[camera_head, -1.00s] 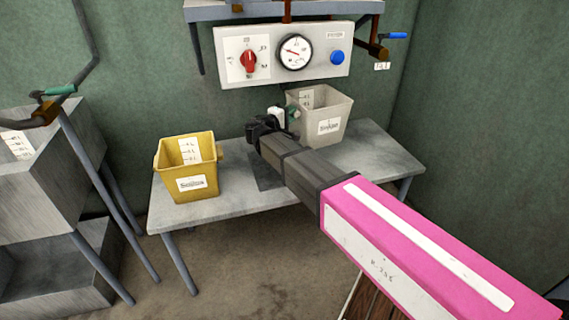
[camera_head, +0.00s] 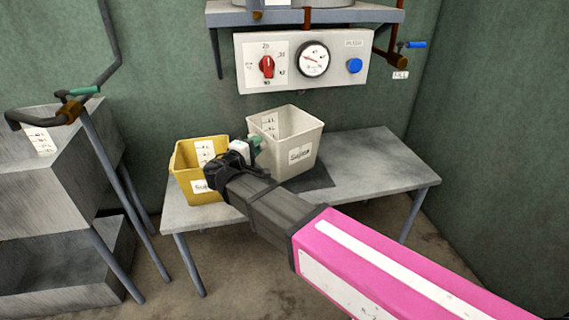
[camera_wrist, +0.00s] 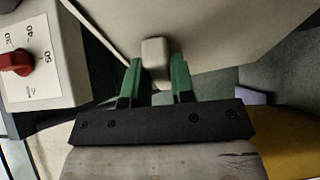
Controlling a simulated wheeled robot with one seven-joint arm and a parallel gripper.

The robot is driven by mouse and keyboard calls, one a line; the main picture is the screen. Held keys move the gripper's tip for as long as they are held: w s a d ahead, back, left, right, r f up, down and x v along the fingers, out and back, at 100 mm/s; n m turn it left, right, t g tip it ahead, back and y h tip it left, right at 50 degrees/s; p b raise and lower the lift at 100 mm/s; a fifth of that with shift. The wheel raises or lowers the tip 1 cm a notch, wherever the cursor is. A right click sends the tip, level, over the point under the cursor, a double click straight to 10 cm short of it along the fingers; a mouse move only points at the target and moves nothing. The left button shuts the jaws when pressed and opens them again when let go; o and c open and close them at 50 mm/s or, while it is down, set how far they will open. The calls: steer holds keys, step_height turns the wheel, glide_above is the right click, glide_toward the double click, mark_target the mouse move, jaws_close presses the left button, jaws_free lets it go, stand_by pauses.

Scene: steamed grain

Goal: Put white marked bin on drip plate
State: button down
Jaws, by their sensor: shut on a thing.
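The white marked bin (camera_head: 303,135) has a label on its front and a scale inside. It stands upright over the middle of the metal table, right beside the yellow bin. The drip plate looks to be the dark flat square (camera_head: 318,178) on the table, partly hidden under and behind the white bin. I cannot tell whether the bin touches it. My gripper (camera_head: 256,144) is at the bin's left side. In the wrist view its green fingers (camera_wrist: 157,78) are shut on the bin's pale knob (camera_wrist: 155,52), with the bin wall (camera_wrist: 225,30) beyond.
The yellow bin (camera_head: 186,178) stands on the table's left end, partly behind my gripper. The table's right part (camera_head: 385,165) is clear. A control panel (camera_head: 335,72) with red knob, gauge and blue button hangs on the wall behind. A grey tank (camera_head: 60,165) stands left.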

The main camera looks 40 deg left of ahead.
steer(key=w+f, duration=0.2)
steer(key=w, duration=0.1)
steer(key=w+f, duration=0.2)
steer(key=w, duration=0.1)
steer(key=w+a+f, duration=0.1)
steer(key=w+f, duration=0.1)
steer(key=w, duration=0.2)
steer(key=shift+f, duration=2)
steer(key=c, duration=1)
jaws_free()
steer(key=shift+f, duration=0.1)
steer(key=shift+o, duration=0.2)
steer(key=s+d, duration=0.1)
steer(key=s, duration=1.1)
